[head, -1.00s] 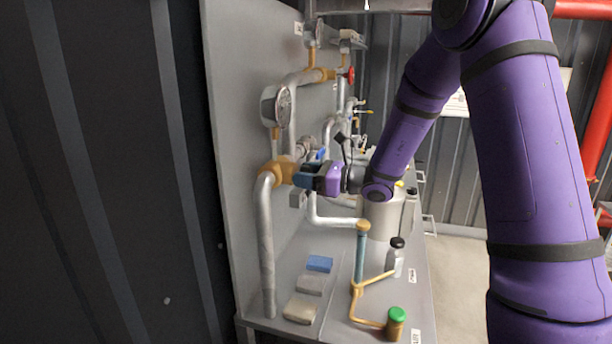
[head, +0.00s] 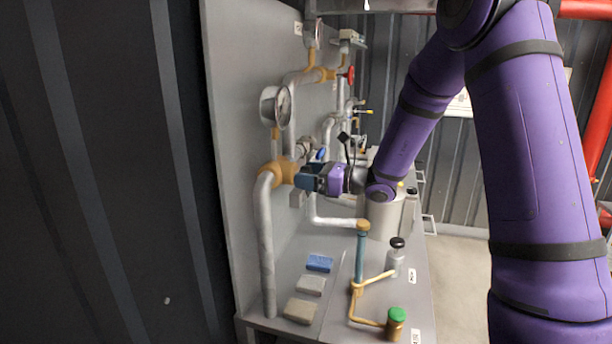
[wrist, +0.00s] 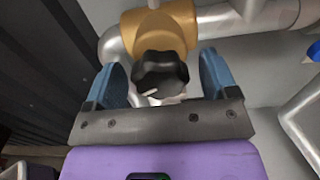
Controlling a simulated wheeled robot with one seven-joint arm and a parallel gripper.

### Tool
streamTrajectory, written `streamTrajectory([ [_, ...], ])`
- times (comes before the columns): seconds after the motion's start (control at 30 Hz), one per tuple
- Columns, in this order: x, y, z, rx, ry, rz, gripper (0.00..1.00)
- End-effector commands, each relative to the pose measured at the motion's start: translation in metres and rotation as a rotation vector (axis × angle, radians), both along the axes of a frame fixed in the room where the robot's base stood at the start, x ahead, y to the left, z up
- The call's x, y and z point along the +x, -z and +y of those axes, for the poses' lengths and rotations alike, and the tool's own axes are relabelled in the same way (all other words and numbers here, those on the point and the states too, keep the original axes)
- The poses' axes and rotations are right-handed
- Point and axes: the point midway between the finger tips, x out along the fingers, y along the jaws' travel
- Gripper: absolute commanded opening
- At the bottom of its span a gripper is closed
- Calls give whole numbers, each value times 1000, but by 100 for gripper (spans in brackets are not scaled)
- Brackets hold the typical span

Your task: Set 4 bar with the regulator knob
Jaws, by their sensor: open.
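The regulator knob (wrist: 160,76) is black and lobed, with a pale pointer mark, and sits in front of the brass regulator body (wrist: 158,30) in the wrist view. My gripper (wrist: 165,85) is open, with one blue finger on each side of the knob and a visible gap to both. In the head view my gripper (head: 305,178) is at the brass regulator body (head: 279,172), and the knob is hidden behind it. A round pressure gauge (head: 283,106) stands above the regulator; its reading is too small to tell.
Grey pipes (head: 266,240) run along the panel around the regulator. A blue block (head: 319,263) and two greyish blocks lie on the bench below. A blue and brass pipe stand (head: 360,255) and a green-capped fitting (head: 396,322) stand at the bench front.

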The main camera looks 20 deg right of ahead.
Motion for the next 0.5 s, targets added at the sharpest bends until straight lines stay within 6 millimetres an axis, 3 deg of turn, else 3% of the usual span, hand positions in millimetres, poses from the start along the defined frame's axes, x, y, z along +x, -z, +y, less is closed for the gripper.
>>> streamTrajectory([
  [0.5,-50,1,-71,-2,3,1,79],
])
